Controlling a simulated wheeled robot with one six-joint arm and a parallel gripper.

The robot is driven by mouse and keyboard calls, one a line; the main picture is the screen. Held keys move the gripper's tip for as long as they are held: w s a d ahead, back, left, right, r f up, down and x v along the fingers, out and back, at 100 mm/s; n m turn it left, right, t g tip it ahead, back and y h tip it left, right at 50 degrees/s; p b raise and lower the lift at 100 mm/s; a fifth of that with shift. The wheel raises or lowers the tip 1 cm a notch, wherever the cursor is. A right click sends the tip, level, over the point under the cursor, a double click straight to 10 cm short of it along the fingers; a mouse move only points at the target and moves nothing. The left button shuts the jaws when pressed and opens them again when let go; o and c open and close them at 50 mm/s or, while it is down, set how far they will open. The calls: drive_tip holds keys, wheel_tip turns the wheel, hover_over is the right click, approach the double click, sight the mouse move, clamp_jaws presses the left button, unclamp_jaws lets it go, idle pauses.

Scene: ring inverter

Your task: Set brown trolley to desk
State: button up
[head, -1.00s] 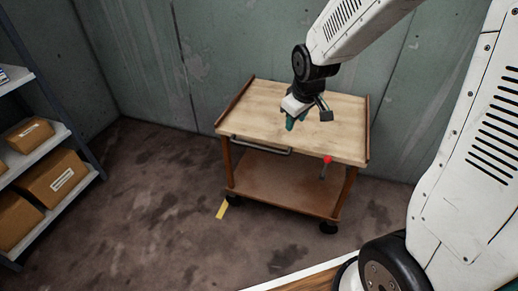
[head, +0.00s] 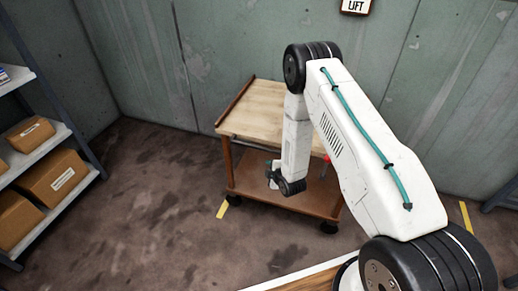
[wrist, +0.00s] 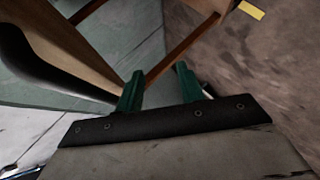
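The brown trolley (head: 262,192) stands upright on its casters near the back wall, with a pale wood top and a brown lower shelf. My arm hides its right part and most of its front handle. My gripper (head: 271,177) is at the trolley's near side, below the top's level. In the wrist view my gripper's green fingers (wrist: 158,84) are apart with nothing seen between them. A dark curved bar (wrist: 35,65), probably the handle, passes left of the fingers, and a brown trolley post (wrist: 182,48) lies beyond them. I cannot tell whether anything touches.
A wood-topped edge (head: 310,277), possibly the desk, shows at the bottom. A red-knobbed lever (head: 327,159) is partly behind my arm. Shelves with cardboard boxes (head: 55,180) stand at the left. Yellow floor marks (head: 222,209) lie near the trolley. The floor left of it is clear.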

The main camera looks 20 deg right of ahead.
sight(259, 147)
drive_tip(key=w+r+n+t, duration=0.2)
drive_tip(key=w+a+r+n+t+y, duration=0.1)
drive_tip(key=w+r+n+t, duration=0.1)
drive_tip(key=w+t, duration=0.1)
drive_tip(key=w+a+r+n+t, duration=0.1)
drive_tip(key=w+r+n+t, duration=0.1)
drive_tip(key=shift+w+a+r+t+y, duration=0.1)
drive_tip(key=shift+w+t+y, duration=0.2)
drive_tip(key=shift+t+y, duration=0.1)
drive_tip(key=shift+c, duration=0.4)
clamp_jaws()
